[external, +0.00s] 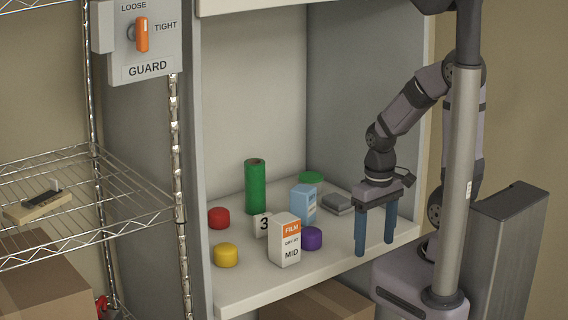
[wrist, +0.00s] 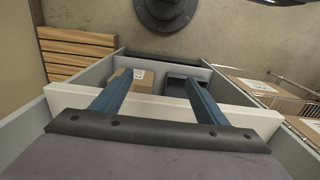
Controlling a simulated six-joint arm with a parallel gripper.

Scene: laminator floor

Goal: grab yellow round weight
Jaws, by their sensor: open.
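The yellow round weight (external: 226,255) stands on the shelf board near its front left edge in the external view. My gripper (external: 375,246) is at the right end of the shelf, open and empty, with its blue fingers pointing down. It is well to the right of the yellow weight, with other objects between them. In the wrist view my gripper (wrist: 157,93) shows two spread blue fingers with nothing between them. The yellow weight is not seen in the wrist view.
A red weight (external: 218,217) stands behind the yellow one. A film box (external: 285,241), a purple weight (external: 312,238), a number 3 block (external: 262,225), a green cylinder (external: 255,187) and a blue box (external: 303,204) stand to the right. The cabinet's left wall (external: 196,180) is close by.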

